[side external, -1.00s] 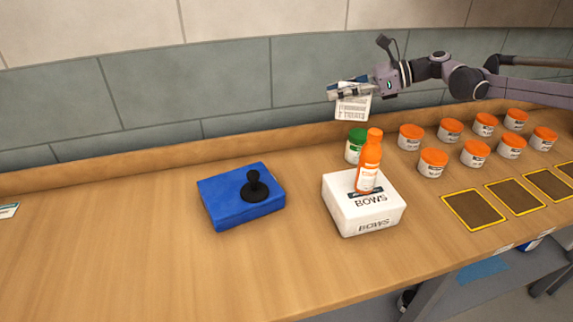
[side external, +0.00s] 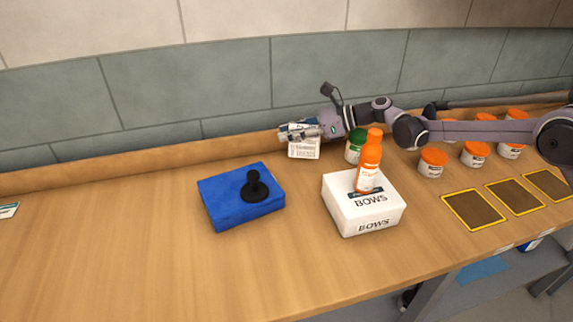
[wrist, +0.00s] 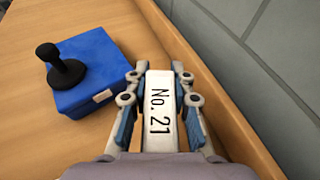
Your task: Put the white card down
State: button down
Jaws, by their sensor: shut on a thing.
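The white card (side external: 304,149) hangs from my gripper (side external: 300,133) near the back wall of the counter, in the side view. In the wrist view the card (wrist: 160,112) shows its edge face, marked "No. 21", between the two fingers of my gripper (wrist: 158,85). My gripper is shut on it. In the side view the card's lower part carries printed lines. It is behind and to the right of the blue box, and left of the green-lidded jar. I cannot tell whether its lower edge touches the counter.
A blue box (side external: 222,205) with a black joystick-like knob (side external: 255,187) stands on the counter. A white BOWS box (side external: 350,208) carries an orange bottle (side external: 369,160). A green-lidded jar (side external: 353,150) and several orange-lidded jars (side external: 433,163) stand right. The counter's left side (side external: 110,240) is mostly clear.

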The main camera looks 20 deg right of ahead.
aim_at(292, 144)
jog(key=shift+a+f, duration=0.1)
jog(key=shift+f, duration=2)
jog(key=shift+f, duration=0.1)
jog(key=c, duration=1.2)
grip_release()
jog(key=shift+o, duration=0.2)
jog(key=shift+d+r, duration=0.25)
jog(key=v, duration=1.1)
jog(key=shift+s+d, duration=0.2)
jog(key=shift+d, duration=0.05)
